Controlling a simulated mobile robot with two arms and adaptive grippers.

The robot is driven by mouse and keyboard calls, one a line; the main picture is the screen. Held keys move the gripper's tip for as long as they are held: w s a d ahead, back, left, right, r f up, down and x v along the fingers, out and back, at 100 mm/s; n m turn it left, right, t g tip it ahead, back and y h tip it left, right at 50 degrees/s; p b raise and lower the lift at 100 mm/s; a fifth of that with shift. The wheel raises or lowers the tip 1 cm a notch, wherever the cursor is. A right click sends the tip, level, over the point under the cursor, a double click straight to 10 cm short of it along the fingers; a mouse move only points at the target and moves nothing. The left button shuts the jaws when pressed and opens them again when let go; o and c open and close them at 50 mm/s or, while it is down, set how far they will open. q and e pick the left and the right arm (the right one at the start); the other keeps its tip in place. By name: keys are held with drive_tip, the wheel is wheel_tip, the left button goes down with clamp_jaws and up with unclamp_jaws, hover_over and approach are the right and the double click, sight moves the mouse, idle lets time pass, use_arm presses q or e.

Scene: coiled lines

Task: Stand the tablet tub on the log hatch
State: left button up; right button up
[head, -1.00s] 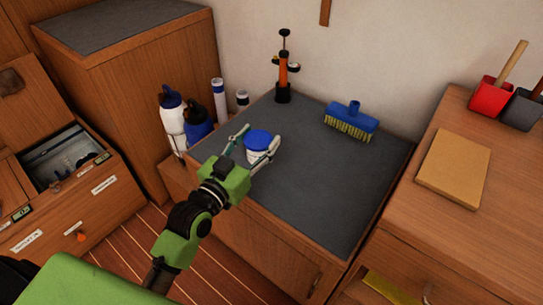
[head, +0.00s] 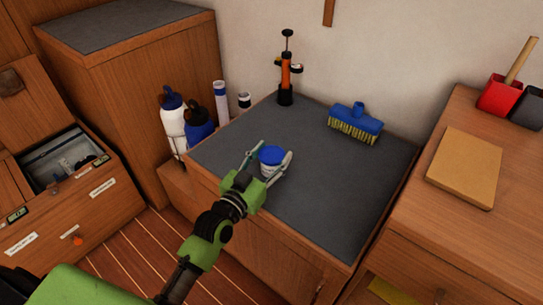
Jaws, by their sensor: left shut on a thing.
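The tablet tub is a small white tub with a blue lid (head: 271,155). It is upright between the fingers of my left gripper (head: 274,151), which is shut on it. The tub appears over the left part of a dark grey cabinet top (head: 325,195); whether its base touches that top is hidden by the gripper and cannot be told. No readable mark shows which surface is the log hatch. My right gripper is not in view.
A blue brush (head: 355,122) and an orange pump (head: 286,85) stand at the back of the grey top. Bottles (head: 198,125) crowd its left side. A tan board (head: 465,168) lies on the right counter. The grey top's middle and front are clear.

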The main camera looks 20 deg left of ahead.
use_arm(q)
drive_tip(key=shift+f, duration=0.1)
drive_tip(key=o, duration=1.2)
